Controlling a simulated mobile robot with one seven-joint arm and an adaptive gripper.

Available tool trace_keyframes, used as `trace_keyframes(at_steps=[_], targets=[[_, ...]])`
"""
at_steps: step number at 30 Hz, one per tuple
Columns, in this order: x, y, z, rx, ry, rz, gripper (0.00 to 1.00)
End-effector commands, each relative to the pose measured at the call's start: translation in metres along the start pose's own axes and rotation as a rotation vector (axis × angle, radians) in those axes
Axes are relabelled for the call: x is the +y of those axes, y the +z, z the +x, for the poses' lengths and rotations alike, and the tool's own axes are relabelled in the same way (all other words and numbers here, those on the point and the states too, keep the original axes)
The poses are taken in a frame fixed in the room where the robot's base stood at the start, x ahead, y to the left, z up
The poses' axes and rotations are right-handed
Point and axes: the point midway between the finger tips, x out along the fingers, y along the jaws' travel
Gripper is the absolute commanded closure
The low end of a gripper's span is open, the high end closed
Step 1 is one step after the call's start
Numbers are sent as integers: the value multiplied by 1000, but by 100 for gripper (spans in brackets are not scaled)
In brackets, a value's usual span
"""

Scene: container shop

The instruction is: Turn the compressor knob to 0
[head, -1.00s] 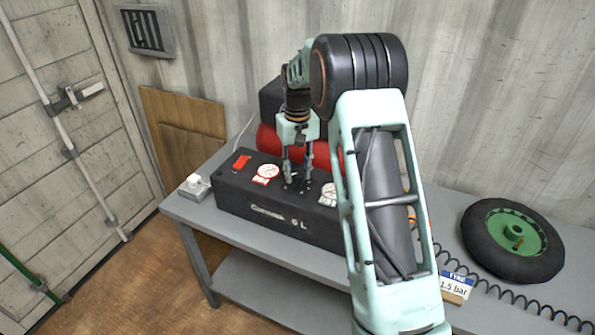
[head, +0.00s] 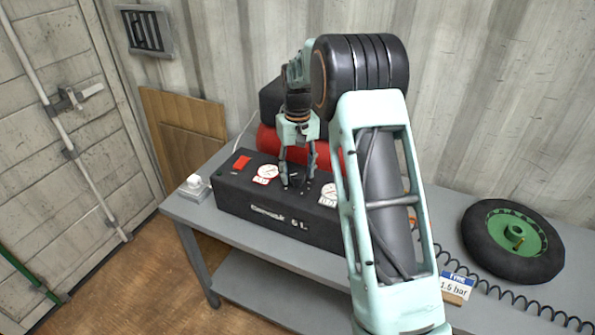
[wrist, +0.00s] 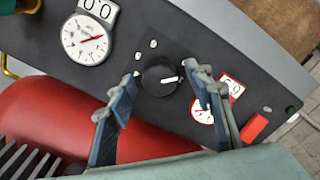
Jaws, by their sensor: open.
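The black compressor (head: 262,207) stands on the grey workbench with a red tank behind its panel. Its round black knob (wrist: 160,77) shows in the wrist view, with a white pointer line toward the right of that picture. Small white marks sit around the knob. My gripper (head: 297,182) is above the panel between the two dials, pointing down. In the wrist view my gripper (wrist: 160,82) is open, with one finger on each side of the knob. I cannot tell whether the fingers touch it.
A large white dial (wrist: 88,39) and a smaller red-edged dial (wrist: 203,108) flank the knob, with a red switch (wrist: 254,127) beyond. A wheel (head: 513,240), a coiled hose and a "1.5 bar" sign (head: 456,286) are at the right of the bench.

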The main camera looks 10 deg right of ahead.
Motion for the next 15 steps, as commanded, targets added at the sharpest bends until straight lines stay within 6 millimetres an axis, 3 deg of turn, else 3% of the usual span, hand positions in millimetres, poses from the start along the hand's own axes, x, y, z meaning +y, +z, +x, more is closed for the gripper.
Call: trace_keyframes(at_steps=[5, 15], targets=[[0, -1, -20, 4, 1, 0, 53], [0, -1, -90, 5, 1, 0, 53]])
